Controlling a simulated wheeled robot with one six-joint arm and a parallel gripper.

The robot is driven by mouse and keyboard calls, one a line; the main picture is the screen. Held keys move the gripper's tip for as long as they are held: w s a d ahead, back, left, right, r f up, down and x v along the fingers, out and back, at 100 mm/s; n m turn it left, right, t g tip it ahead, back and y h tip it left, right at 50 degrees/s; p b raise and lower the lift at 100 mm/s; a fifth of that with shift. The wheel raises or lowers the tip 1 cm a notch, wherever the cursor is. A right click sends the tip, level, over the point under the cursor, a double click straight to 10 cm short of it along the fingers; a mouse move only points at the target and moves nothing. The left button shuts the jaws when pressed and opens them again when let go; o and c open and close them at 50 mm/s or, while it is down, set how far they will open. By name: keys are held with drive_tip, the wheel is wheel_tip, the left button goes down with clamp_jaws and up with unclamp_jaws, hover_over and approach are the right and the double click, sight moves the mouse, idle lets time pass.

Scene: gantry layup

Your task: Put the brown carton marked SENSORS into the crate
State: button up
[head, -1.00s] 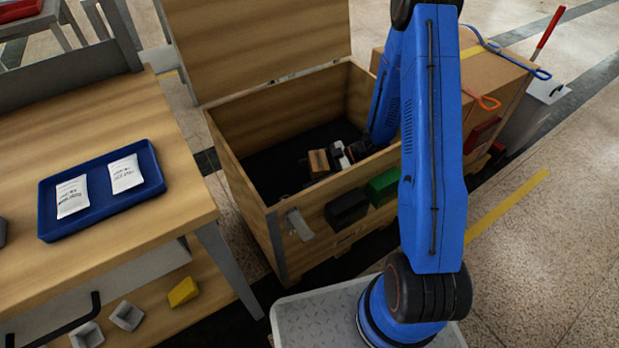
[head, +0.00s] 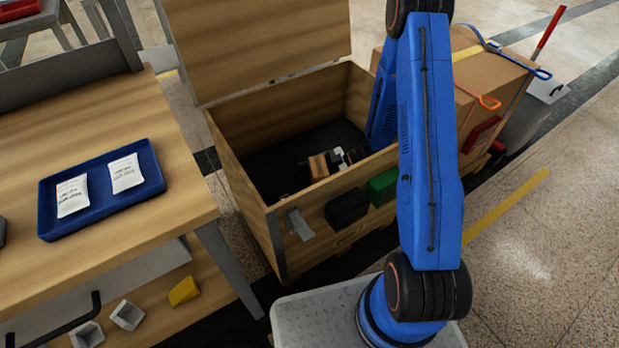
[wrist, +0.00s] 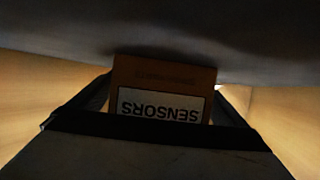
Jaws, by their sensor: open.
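The brown carton marked SENSORS (head: 318,166) is inside the wooden crate (head: 240,187), low down near its dark floor. In the wrist view the carton (wrist: 160,72) shows its white label upside down, between my gripper's two fingers. My gripper (head: 334,160) reaches down into the crate. Its jaws are open around the carton, one finger on each side. I cannot tell whether the carton's underside rests on the floor. The crate's front wall and my arm hide part of the crate's inside.
The crate's lid (head: 260,45) stands raised at the back. A black bin (head: 346,206) and a green bin (head: 382,187) are on the crate's front. A bench at left holds a blue tray (head: 150,180) with two white packets. A large cardboard box (head: 490,95) stands at right.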

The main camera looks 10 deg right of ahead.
drive_tip(key=shift+r, duration=0.1)
drive_tip(key=shift+v, duration=3.75)
